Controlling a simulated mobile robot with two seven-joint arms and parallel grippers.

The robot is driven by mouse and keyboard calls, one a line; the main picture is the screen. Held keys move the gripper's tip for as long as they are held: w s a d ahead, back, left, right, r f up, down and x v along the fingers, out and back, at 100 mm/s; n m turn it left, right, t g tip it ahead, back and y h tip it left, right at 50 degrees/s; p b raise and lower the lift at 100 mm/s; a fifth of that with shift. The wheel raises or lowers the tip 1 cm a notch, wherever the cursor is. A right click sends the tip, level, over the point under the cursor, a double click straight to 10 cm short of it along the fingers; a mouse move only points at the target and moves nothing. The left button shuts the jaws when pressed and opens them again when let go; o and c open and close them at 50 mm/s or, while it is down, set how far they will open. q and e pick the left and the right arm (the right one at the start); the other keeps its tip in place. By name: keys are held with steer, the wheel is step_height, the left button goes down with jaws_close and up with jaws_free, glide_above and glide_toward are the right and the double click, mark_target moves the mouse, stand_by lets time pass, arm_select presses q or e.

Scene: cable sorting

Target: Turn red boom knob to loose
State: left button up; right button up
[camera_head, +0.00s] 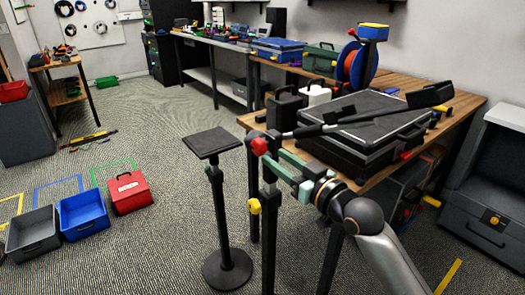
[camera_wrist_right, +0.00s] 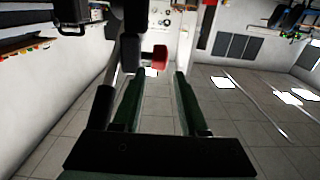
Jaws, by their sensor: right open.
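The red boom knob (camera_head: 259,146) sits at the top of a dark stand, where the long boom (camera_head: 293,133) crosses it. The boom slopes up to the right and ends in a flat black head. My right gripper (camera_head: 279,161) is open, with its green fingers pointing at the stand top, close to the knob. In the right wrist view the red knob (camera_wrist_right: 159,57) shows just beyond the tips of the open fingers (camera_wrist_right: 158,74), apart from them. Whether the knob is tight or loose cannot be told. My left gripper is not in view.
A yellow knob (camera_head: 254,206) is lower on the same stand. A wooden table (camera_head: 464,104) with black cases (camera_head: 366,124) stands close behind my right arm. A separate black stand (camera_head: 212,145) is to the left. Grey, blue and red bins (camera_head: 128,192) lie on the floor at left.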

mark_target(263, 149)
steer(key=x, duration=0.6)
steer(key=shift+w+a+b, duration=0.15)
steer(key=shift+b, duration=0.15)
jaws_close()
